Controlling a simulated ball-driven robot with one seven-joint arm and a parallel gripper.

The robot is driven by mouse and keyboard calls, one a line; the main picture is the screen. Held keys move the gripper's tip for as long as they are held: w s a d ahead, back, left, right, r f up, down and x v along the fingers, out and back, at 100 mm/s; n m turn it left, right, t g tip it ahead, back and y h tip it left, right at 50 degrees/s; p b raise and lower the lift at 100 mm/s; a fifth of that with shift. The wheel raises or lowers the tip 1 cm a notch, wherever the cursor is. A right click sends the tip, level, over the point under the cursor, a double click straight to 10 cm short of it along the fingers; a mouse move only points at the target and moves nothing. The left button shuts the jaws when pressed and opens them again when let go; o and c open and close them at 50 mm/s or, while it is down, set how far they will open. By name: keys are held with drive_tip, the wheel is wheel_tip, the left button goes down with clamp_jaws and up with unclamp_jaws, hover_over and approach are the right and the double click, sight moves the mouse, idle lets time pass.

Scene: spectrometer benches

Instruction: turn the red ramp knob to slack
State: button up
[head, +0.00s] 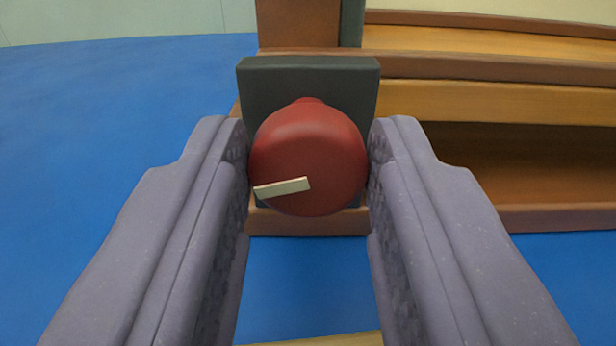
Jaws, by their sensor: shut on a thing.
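The red ramp knob (312,145) is a round knob in the middle of the head view. It sits in front of a dark grey mounting plate (262,78). A cream pointer mark (282,187) on its face runs from near the centre to the lower left, almost level. My gripper (308,165) is shut on the knob, with one grey finger touching its left side and the other its right side. Any lettering or scale for slack is not visible.
The plate is fixed to the end of a brown wooden bench or ramp (490,100) with stepped ledges that runs off to the right. Blue floor (110,130) lies open at the left and below. A pale wall (130,20) shows at the back.

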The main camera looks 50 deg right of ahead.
drive_tip(key=shift+n+b, duration=0.35)
drive_tip(key=shift+n, duration=0.35)
drive_tip(key=o, duration=1)
drive_tip(key=shift+o, duration=0.2)
drive_tip(key=shift+a, duration=0.1)
drive_tip(key=p+v, duration=0.1)
drive_tip(key=v, duration=0.6)
drive_tip(key=shift+s+a, duration=0.2)
drive_tip(key=shift+s, duration=0.05)
